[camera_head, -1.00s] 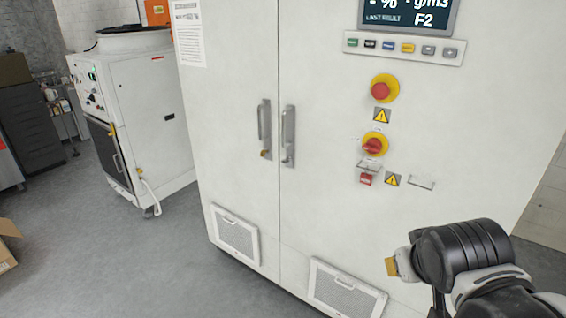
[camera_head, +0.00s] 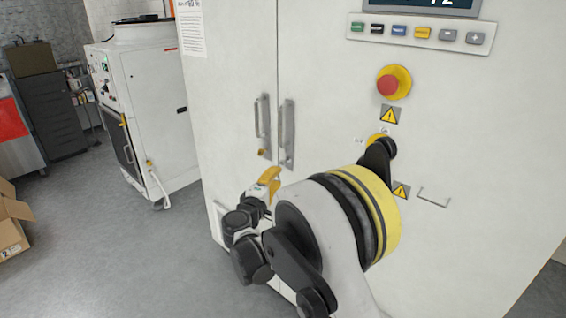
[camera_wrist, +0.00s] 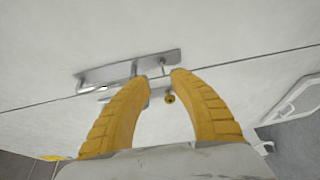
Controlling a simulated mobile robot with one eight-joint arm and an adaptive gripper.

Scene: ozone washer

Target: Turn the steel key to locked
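The tall white cabinet (camera_head: 330,100) has two doors with grey handles flanking the seam. A small brass lock fitting (camera_head: 263,153) sits at the foot of the left door handle (camera_head: 262,120). It also shows in the wrist view (camera_wrist: 170,98), just beyond and between my fingertips. I cannot make out a steel key for certain. My gripper (camera_head: 270,179) has yellow fingers and is in front of the cabinet, a little below the handles. In the wrist view my gripper (camera_wrist: 162,75) is open with nothing between its fingers. The right door handle plate (camera_wrist: 115,70) lies beyond the fingertips.
On the right door are a red emergency button (camera_head: 391,83), a button row (camera_head: 418,33) and a yellow-backed switch (camera_head: 376,140), partly hidden by my arm. A white machine (camera_head: 150,95) stands left of the cabinet. A cardboard box (camera_head: 10,225) is on the floor at far left.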

